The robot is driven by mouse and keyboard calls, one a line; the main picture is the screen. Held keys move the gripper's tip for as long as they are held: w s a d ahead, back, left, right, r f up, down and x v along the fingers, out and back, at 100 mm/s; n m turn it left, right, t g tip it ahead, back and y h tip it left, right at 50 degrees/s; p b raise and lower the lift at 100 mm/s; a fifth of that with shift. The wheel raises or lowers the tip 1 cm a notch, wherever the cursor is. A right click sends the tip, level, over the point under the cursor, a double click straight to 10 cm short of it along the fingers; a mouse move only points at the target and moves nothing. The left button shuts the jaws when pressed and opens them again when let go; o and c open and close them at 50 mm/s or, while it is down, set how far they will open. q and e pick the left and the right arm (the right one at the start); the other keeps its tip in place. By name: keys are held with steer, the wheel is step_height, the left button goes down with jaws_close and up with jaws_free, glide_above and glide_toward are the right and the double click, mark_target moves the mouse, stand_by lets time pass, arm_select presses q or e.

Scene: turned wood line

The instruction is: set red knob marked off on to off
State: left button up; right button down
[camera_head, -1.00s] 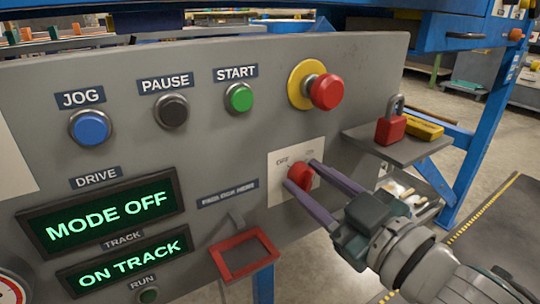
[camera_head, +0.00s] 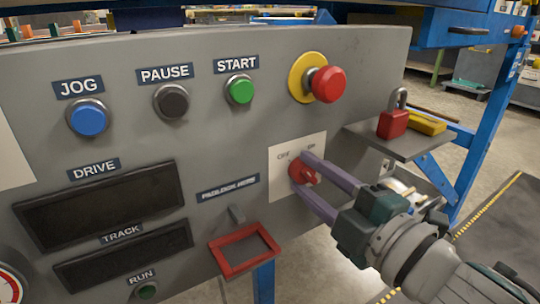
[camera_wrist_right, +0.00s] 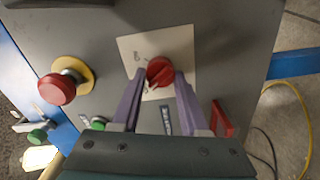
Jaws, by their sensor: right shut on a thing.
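The red knob (camera_head: 303,172) sits on a pale plate (camera_head: 284,160) marked OFF on the left and ON on the right, at the panel's lower right. It also shows in the right wrist view (camera_wrist_right: 160,72). My right gripper (camera_head: 308,176) is shut on the knob, with one purple finger on each side of it. A pale mark on the knob's face seems to point toward the OFF side, though it is small. The drive display (camera_head: 100,205) and track display (camera_head: 125,255) are dark. My left gripper is not in view.
The grey panel (camera_head: 225,145) also carries JOG, PAUSE and START buttons and a red emergency button (camera_head: 328,84) above the knob. A red frame (camera_head: 243,248) juts out below left.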

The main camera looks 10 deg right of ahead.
steer(key=shift+n, duration=1)
steer(key=shift+c, duration=2.1)
jaws_free()
steer(key=p+v, duration=0.2)
steer(key=v, duration=0.8)
